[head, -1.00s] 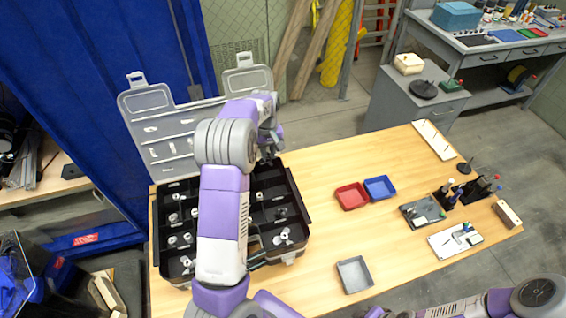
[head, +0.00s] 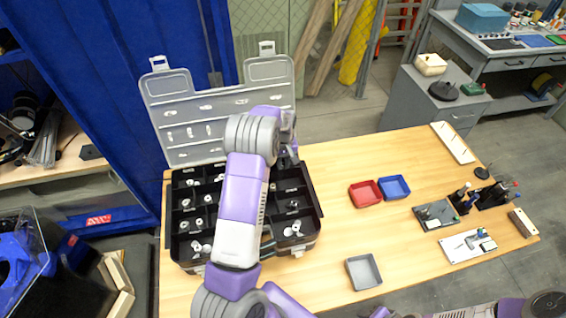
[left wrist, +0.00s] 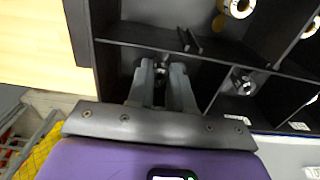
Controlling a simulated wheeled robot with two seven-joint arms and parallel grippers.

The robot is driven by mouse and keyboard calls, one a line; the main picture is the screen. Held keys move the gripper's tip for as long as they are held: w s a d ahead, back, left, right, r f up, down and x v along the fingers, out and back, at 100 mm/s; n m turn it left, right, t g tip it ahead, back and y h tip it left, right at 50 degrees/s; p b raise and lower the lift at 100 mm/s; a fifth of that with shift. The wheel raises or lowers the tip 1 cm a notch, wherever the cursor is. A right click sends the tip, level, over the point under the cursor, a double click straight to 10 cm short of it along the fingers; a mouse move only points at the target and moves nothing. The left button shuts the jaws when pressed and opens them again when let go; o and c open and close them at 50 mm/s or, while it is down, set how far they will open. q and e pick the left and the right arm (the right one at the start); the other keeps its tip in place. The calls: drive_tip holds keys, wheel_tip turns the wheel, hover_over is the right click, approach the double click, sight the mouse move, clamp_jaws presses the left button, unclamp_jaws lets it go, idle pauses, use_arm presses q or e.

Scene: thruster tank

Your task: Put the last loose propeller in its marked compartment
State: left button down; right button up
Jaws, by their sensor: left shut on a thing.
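The black compartment case (head: 318,205) stands open on the left of the table, its grey lid (head: 215,115) raised behind it. Several pale propellers sit in its compartments, such as a white one (head: 294,229) at the front right. My left gripper (head: 287,158) is over the case's back right part. In the left wrist view, my left gripper (left wrist: 161,80) is shut on a small grey propeller (left wrist: 160,68), low at a compartment mouth. The fingers hide most of it. A dark two-bladed piece (left wrist: 188,40) lies in the adjoining compartment. My right gripper is not in view.
A red tray (head: 365,194), a blue tray (head: 393,187) and a grey tray (head: 363,271) lie right of the case. Tools and small boards stand at the table's right end. The wood (head: 340,155) right of the case is clear.

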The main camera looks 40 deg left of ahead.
use_arm(q)
drive_tip(key=shift+f, duration=0.15)
drive_tip(key=c, duration=1)
unclamp_jaws()
drive_tip(key=shift+r, duration=0.45)
wheel_tip(320, 180, up, 11)
drive_tip(key=shift+r+p, duration=0.2)
drive_tip(key=shift+p, duration=0.45)
